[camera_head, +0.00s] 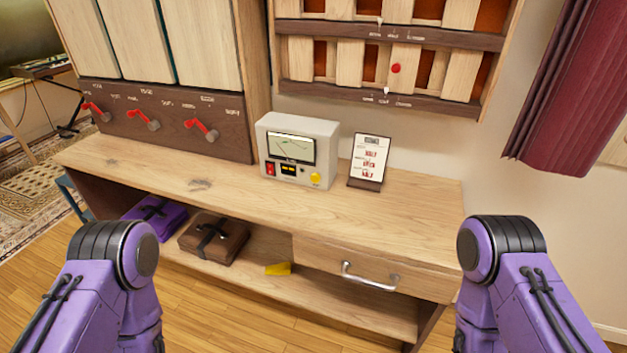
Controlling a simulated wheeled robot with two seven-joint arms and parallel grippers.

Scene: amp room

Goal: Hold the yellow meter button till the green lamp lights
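A white box-shaped meter (297,150) stands upright on the wooden desk (400,212), near the back. A dial window fills the upper part of its front. The yellow button (315,179) is at the lower right of the front, and a red switch (270,168) is at the lower left. Small dark controls sit between them. I see no lamp that is clearly lit green; the small details are too fine to tell. My two purple arms come in at the lower left and lower right, apart from the desk's top. Neither gripper is in view.
A card on a stand (369,161) is right of the meter. A cabinet with several red levers (201,130) stands to the left. Below are a drawer handle (369,277), a purple case (154,214), a brown case (212,239) and a yellow block (278,269). The desk's front is clear.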

